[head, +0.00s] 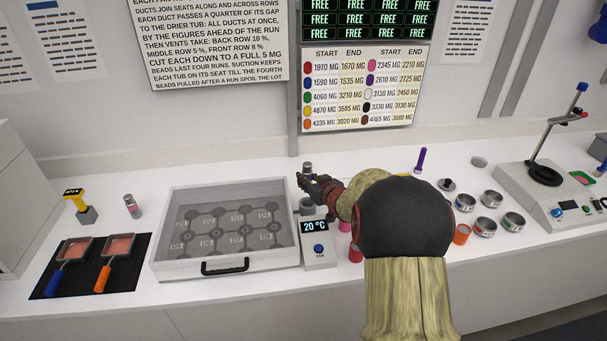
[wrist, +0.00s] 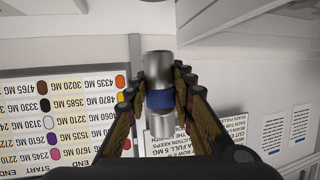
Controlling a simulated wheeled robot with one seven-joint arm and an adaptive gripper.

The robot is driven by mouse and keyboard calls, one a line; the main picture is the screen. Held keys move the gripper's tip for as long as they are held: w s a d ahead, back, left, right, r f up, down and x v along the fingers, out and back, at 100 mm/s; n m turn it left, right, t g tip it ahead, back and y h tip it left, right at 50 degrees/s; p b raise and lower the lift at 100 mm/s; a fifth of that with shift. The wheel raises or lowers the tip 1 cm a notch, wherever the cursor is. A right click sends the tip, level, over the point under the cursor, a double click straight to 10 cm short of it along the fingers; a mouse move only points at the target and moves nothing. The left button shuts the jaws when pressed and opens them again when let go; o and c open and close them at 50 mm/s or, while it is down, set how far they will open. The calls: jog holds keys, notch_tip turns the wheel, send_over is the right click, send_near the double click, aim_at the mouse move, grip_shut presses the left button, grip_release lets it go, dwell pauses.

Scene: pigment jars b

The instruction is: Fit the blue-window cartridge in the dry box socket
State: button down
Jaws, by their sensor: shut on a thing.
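My gripper (head: 308,181) is shut on a metal cylinder with a blue band, the blue-window cartridge (wrist: 159,99). In the wrist view it stands between the two fingers, with its silver ends showing past them. In the head view only the cartridge's grey top (head: 307,167) shows above the fingers. The dry box (head: 166,268), a clear-lidded drawer with a black handle, is left of my gripper. A grey round part (head: 307,206), possibly the socket, is just below my gripper, behind the 20 °C unit (head: 319,252). My gripper partly hides it, and I cannot tell whether the cartridge touches it.
Another cartridge with a pinkish band (head: 132,206) stands left of the box, near a yellow-handled tool (head: 76,202). Two pans lie on a black mat (head: 110,282). My arm hides the counter's middle.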

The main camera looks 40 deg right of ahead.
jog(key=shift+s, duration=0.15)
jog(key=shift+f+b, duration=1.85)
jog(key=shift+f, duration=1)
jog(key=shift+f, duration=0.5)
dwell(0.4)
jog(key=shift+r+p, duration=0.25)
jog(key=shift+p, duration=0.05)
jog(key=shift+f, duration=0.25)
dwell(2.0)
jog(key=shift+r+p, duration=0.25)
jog(key=shift+p, duration=0.2)
dwell(1.1)
